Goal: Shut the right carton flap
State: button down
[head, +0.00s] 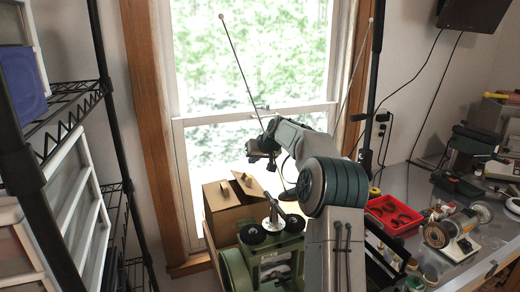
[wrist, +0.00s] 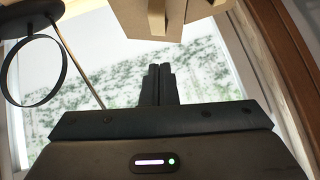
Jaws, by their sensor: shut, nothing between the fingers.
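The brown carton (head: 228,214) stands below the window, left of my arm. Its top has two flaps with small tabs: the left flap (head: 221,193) and the right flap (head: 248,186). The right flap looks a little raised, but its exact angle is hard to tell. In the wrist view part of the carton (wrist: 125,20) shows at the top edge, with a tab hanging in front of it. My gripper (wrist: 159,68) is shut and empty, its fingertips apart from the carton in the picture. In the head view my wrist is above and right of the carton; the fingertips are hard to make out.
A green machine (head: 270,262) stands in front of the carton, close to it. A black wire shelf (head: 70,125) is at left. The grey workbench (head: 425,195) at right holds a red tray (head: 394,212) and a bench grinder (head: 447,234). The window is behind the carton.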

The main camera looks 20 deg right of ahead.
aim_at(242, 181)
jog(key=shift+s+a+f, duration=0.1)
jog(key=shift+a+f, duration=0.15)
jog(key=shift+f, duration=0.75)
jog(key=shift+a+f, duration=0.2)
jog(key=shift+f, duration=0.8)
jog(key=a+f+h+b, duration=0.1)
jog(key=b, duration=0.1)
jog(key=a+f+n+h+b, duration=0.1)
jog(key=a+h+b, duration=0.1)
jog(key=shift+f+n, duration=0.1)
jog(key=shift+n, duration=0.2)
jog(key=shift+a+f+b, duration=0.3)
jog(key=shift+a+b, duration=0.05)
jog(key=shift+b, duration=0.3)
jog(key=shift+d, duration=0.1)
